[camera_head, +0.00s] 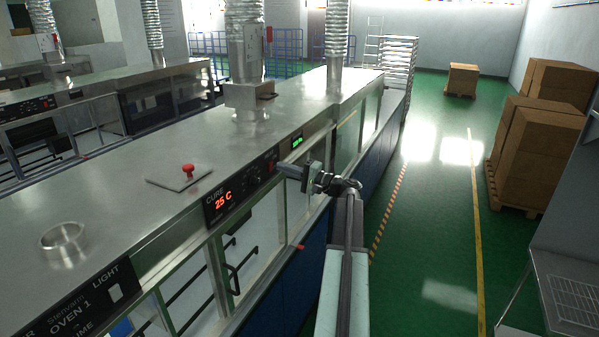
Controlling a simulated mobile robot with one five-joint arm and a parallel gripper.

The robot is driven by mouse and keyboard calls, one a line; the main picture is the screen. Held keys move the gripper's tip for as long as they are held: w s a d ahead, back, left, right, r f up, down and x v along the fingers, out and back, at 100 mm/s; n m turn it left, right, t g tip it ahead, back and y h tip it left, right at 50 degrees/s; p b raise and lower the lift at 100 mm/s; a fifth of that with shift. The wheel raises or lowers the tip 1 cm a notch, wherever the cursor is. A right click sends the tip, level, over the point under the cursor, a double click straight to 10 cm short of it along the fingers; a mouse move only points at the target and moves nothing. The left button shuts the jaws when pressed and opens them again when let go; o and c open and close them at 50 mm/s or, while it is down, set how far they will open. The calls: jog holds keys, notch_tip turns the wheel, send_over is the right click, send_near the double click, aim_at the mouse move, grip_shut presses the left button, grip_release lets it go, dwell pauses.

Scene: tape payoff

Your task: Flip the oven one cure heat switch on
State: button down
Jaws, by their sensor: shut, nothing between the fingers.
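The oven one cure panel (226,196) is a black strip on the front edge of the long steel oven. It carries the word CURE and a red display (223,200) reading 25 C. Small controls sit to the right of the display, too small to tell apart, so I cannot make out the heat switch or its position. My gripper (281,168) is shut and empty. Its tip points left at the right end of the cure panel, very close to it in the picture; I cannot tell whether it touches. It may hide part of the panel's right end.
A red button (188,170) stands on a plate on the oven top. A black OVEN 1 panel (75,318) with a light switch is at lower left. A green display (297,140) lies beyond my gripper. Boxes (530,155) stand right; the green floor between is clear.

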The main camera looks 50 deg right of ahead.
jog(key=shift+x, duration=0.95)
jog(key=shift+w+a+r, duration=0.1)
jog(key=shift+w+a, duration=0.05)
jog(key=shift+a, duration=0.05)
jog(key=shift+d, duration=0.1)
jog(key=shift+s, duration=0.25)
jog(key=r+p+v, duration=0.2)
jog(key=r+v, duration=0.1)
jog(key=v, duration=1)
jog(key=shift+s+d, duration=0.2)
jog(key=shift+s, duration=0.05)
jog(key=shift+s, duration=0.1)
